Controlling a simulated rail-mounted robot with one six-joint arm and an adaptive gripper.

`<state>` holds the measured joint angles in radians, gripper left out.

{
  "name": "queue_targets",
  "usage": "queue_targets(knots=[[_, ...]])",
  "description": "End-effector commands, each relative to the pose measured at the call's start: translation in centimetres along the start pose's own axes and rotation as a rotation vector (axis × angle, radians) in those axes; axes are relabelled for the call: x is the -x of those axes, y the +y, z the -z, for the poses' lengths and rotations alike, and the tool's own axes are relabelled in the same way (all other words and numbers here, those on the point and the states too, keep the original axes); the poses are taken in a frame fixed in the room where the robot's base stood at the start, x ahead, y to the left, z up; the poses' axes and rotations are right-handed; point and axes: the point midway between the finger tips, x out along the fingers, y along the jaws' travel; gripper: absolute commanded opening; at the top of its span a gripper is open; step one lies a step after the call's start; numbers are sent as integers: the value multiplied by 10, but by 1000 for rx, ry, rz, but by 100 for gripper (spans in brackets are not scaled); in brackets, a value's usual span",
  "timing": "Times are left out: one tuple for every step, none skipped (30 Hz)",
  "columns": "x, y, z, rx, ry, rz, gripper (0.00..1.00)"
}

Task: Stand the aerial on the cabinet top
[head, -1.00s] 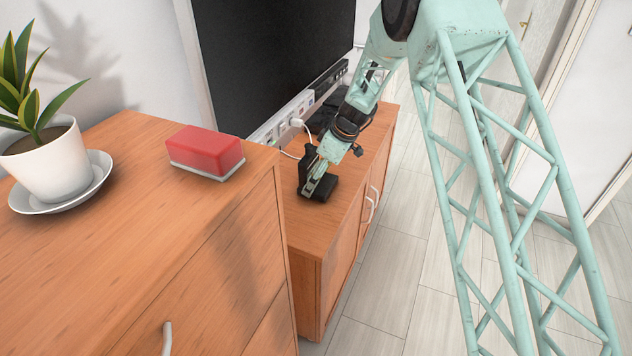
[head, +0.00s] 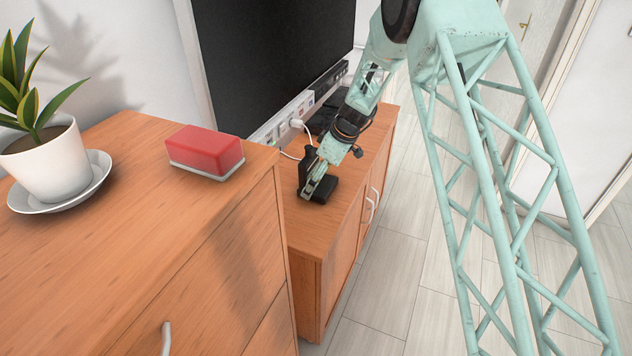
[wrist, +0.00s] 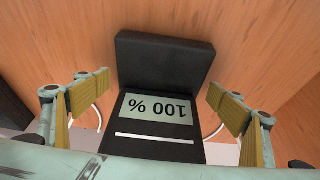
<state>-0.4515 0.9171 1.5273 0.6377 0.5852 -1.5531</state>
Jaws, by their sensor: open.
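A black device with a grey "100 %" label (wrist: 157,112) lies between the two fingers of my gripper (wrist: 160,84) in the wrist view. My gripper (head: 312,188) is open, with a finger on each side of the device and gaps on both sides. In the head view the black device (head: 325,190) stands on the low wooden cabinet top (head: 308,226), with an upright part and a flat part, partly hidden by my gripper. I cannot tell whether this is the aerial; no other clear aerial shows.
A power strip (head: 283,121) with a white plug (head: 296,123) and cable runs behind the device, below the black screen (head: 270,60). The taller wooden cabinet (head: 130,220) holds a red-topped box (head: 205,150) and a potted plant (head: 50,160). The low cabinet's front end is clear.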

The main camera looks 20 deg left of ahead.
Motion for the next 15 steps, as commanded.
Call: queue_targets(knots=[[0,0,0,0,0,0,87],[0,0,0,0,0,0,87],[0,0,0,0,0,0,87],[1,0,0,0,0,0,87],[1,0,0,0,0,0,87],[1,0,0,0,0,0,87],[2,0,1,0,0,0,87],[2,0,1,0,0,0,87],[3,0,1,0,0,0,87],[6,0,2,0,1,-1,87],[8,1,1,0,1,-1,87],[12,1,1,0,0,-1,87],[15,1,1,0,0,-1,87],[19,1,1,0,0,-2,87],[24,1,2,0,1,-2,87]])
